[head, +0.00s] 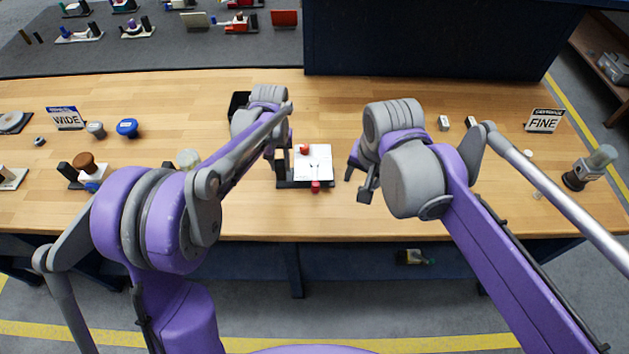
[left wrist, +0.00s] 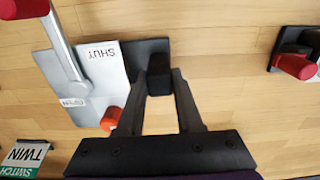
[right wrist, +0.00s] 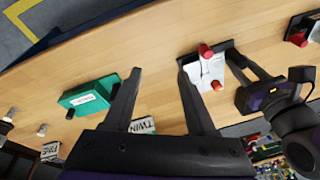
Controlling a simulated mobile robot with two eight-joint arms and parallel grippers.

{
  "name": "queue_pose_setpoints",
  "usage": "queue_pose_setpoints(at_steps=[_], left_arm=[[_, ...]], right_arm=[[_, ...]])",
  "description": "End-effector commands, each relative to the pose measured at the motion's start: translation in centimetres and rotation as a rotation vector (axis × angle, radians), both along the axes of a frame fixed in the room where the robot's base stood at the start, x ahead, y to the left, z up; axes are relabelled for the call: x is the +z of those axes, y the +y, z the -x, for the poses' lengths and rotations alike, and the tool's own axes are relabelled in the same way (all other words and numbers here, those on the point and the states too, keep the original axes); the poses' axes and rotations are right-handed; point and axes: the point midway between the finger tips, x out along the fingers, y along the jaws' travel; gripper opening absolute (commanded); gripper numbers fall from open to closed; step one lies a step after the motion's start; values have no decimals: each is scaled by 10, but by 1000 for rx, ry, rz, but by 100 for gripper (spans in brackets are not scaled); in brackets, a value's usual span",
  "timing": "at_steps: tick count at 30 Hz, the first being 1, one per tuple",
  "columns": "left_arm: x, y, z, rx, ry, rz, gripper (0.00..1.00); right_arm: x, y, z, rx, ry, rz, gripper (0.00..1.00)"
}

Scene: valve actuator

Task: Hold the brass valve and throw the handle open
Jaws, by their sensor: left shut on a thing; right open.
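The valve actuator has a white plate (head: 322,160) on a dark base, with a red-tipped lever handle (head: 315,186) and an orange-red knob (head: 304,149). No brass colour shows on it. In the left wrist view the grey lever (left wrist: 66,50) runs from its pivot to the upper left, and a SHUT label (left wrist: 100,53) is readable on the plate. My left gripper (left wrist: 158,78) is shut on a dark block at the base's edge. My right gripper (head: 358,178) is open and empty, to the right of the plate and apart from it; its fingers also show in the right wrist view (right wrist: 153,75).
A green box (right wrist: 92,97) shows beyond my right fingers in the right wrist view. A WIDE sign (head: 65,118), a blue knob (head: 127,128) and other small parts stand on the left of the wooden bench. A FINE sign (head: 544,121) stands on the right.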

Motion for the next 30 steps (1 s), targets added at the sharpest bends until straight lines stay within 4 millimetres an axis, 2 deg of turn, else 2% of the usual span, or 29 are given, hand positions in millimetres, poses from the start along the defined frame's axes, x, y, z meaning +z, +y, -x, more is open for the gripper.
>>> queue_pose_setpoints(at_steps=[1, 6, 12, 17, 20, 23, 30], left_arm=[[-4, -1, 3, -2, 5, 1, 0], [-5, -1, 3, -2, 6, 1, 0], [-5, -1, 3, -2, 6, 1, 0], [-5, -1, 3, -2, 7, 2, 0], [-5, -1, 3, -2, 7, 2, 0], [-5, -1, 4, -2, 7, 2, 0], [-5, -1, 4, -2, 8, 2, 0]], right_arm=[[3, 14, -11, -35, 38, -7, 57], [12, 53, -38, -177, 149, -13, 57], [14, 85, -55, -296, 227, 2, 57], [12, 95, -59, -336, 250, 11, 57], [4, 96, -59, -342, 253, 12, 57], [-11, 96, -59, -342, 253, 12, 57], [-60, 95, -59, -341, 252, 11, 57]])
